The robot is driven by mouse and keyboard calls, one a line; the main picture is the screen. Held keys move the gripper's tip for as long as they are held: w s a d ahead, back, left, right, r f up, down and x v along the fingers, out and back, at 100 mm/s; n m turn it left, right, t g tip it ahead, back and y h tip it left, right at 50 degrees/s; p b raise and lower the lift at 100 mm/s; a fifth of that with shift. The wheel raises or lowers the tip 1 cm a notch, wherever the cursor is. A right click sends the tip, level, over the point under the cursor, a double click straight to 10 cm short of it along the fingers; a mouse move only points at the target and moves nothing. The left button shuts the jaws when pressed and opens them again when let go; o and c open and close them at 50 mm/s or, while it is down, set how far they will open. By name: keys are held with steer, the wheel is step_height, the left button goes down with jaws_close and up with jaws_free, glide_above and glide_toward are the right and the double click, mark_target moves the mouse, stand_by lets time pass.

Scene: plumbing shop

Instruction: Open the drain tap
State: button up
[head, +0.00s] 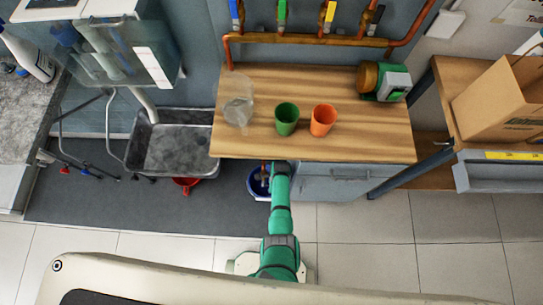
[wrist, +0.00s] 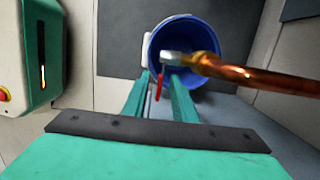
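The drain tap (wrist: 175,57) shows in the wrist view as a pale metal fitting on the end of a copper pipe (wrist: 250,75). Its thin red lever (wrist: 159,86) hangs down from the fitting. My gripper (wrist: 161,80) has its two teal fingers apart, with the lever between them, nearer the left finger; I cannot tell whether they touch. A blue bucket (wrist: 205,45) stands on the floor beyond the tap. In the head view the bucket (head: 256,188) shows under the counter's front edge, where my arm reaches down; the fingers are hidden there.
The wooden counter (head: 335,148) overhangs this spot and holds a clear jug (head: 237,105), a green cup (head: 286,119), an orange cup (head: 323,120) and a pump (head: 384,82). A metal sink (head: 190,150) is to the left, a grey cabinet (head: 330,188) to the right.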

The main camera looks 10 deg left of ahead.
steer(key=shift+d, duration=0.1)
steer(key=shift+r, duration=0.15)
step_height(320, 180, up, 10)
steer(key=d, duration=0.1)
steer(key=shift+d+r, duration=0.25)
stand_by(0.4)
